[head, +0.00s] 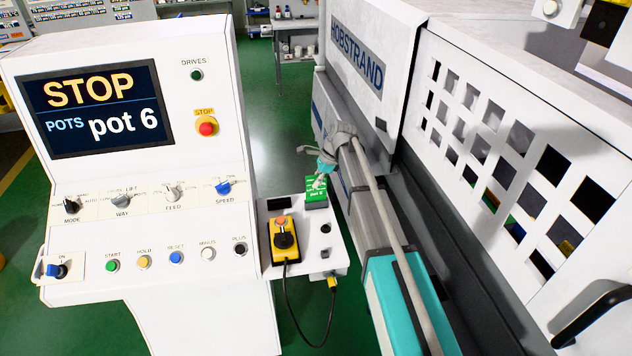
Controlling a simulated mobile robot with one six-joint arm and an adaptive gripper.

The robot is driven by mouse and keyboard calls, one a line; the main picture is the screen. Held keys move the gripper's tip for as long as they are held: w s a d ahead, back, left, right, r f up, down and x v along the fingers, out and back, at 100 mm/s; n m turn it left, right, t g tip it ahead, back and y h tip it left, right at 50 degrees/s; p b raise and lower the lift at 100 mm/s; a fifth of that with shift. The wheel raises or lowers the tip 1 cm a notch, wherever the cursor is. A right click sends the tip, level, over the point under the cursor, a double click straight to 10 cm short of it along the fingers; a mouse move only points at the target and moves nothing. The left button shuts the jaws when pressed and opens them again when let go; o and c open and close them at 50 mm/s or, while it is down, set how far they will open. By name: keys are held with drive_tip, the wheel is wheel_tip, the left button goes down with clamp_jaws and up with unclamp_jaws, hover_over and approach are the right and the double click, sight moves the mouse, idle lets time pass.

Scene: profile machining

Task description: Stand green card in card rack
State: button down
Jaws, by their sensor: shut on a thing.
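The green card (314,194), with white lettering that seems to read "pot 6", stands upright on the small white shelf beside the control panel. Its lower edge meets a low grey block, the card rack (316,206). From this view the card looks seated in or directly behind the rack; I cannot tell how deep it sits. My gripper (320,182) is at the card's top edge, shut on it, with my arm reaching in from the lower right. The fingertips are small and partly merge with the card.
A yellow pendant box (284,240) with a red-orange knob and a black cable sits on the shelf (309,238), left of the rack. The control panel (120,190) with a "STOP" screen rises at left. The white HOBSTRAND machine (375,60) stands close at right.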

drive_tip(key=shift+f+b, duration=0.95)
drive_tip(key=shift+f, duration=0.05)
idle(2.5)
drive_tip(key=c, duration=0.7)
unclamp_jaws()
drive_tip(key=shift+r, duration=0.15)
wheel_tip(320, 180, up, 9)
drive_tip(key=p, duration=0.9)
idle(0.5)
drive_tip(key=s+d+f+n+h+b, duration=0.1)
drive_tip(key=s+d+f+n+b, duration=0.2)
drive_tip(key=s+d, duration=0.4)
drive_tip(key=s+d+f+n+h+b, duration=0.2)
drive_tip(key=s+d+f+n+b, duration=0.2)
drive_tip(key=s+d+n, duration=0.3)
drive_tip(key=s+d+f+n+t+h+b, duration=0.1)
drive_tip(key=s+d+f+n+b, duration=0.3)
drive_tip(key=s+d, duration=0.4)
drive_tip(key=s+f+n, duration=0.1)
drive_tip(key=s+f, duration=0.1)
drive_tip(key=s, duration=0.2)
drive_tip(key=shift+s+d+h, duration=0.15)
drive_tip(key=shift+d+h, duration=0.25)
